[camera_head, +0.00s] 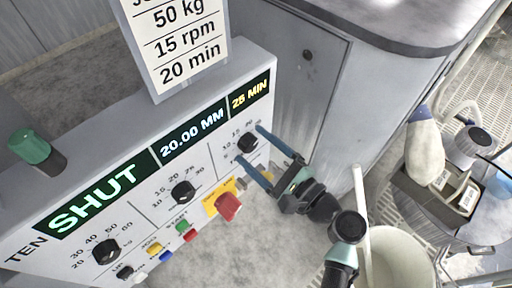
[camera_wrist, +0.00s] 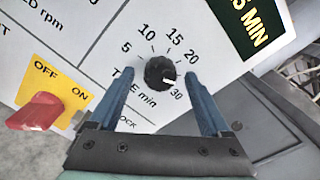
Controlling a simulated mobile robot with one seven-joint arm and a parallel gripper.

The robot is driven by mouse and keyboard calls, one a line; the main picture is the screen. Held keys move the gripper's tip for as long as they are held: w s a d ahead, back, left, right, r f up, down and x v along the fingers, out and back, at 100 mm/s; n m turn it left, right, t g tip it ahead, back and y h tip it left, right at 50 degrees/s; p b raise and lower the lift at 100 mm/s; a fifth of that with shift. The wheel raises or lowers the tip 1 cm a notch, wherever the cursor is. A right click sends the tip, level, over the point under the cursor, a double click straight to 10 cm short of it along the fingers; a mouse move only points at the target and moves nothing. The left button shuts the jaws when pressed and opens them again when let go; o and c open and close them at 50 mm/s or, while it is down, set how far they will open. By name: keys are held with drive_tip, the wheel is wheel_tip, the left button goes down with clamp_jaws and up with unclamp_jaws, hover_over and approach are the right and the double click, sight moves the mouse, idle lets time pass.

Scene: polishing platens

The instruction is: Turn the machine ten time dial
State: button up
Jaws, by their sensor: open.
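The time dial (camera_wrist: 159,72) is a small black knob with a white pointer mark on the machine ten panel (camera_head: 150,205). The numbers 5, 10, 15, 20 and 30 ring it, and its pointer is at the right, between 20 and 30. It also shows in the head view (camera_head: 247,142). My gripper (camera_wrist: 160,90) is open, with one blue finger on each side of the dial. I cannot tell whether either finger touches it. In the head view my gripper (camera_head: 250,152) reaches the panel's right end.
A red OFF/ON switch (camera_head: 228,206) sits just left of my gripper. Two other black dials (camera_head: 183,191) are further left. A card (camera_head: 180,45) above reads 50 kg, 15 rpm, 20 min.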

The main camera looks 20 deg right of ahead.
drive_tip(key=shift+w, duration=0.1)
clamp_jaws()
idle(0.4)
drive_tip(key=shift+n, duration=0.3)
drive_tip(key=n+b, duration=0.2)
drive_tip(key=n, duration=0.1)
drive_tip(key=shift+f+n, duration=0.1)
drive_tip(key=shift+n, duration=0.2)
drive_tip(key=shift+n+b, duration=1.3)
drive_tip(key=shift+n, duration=0.5)
unclamp_jaws()
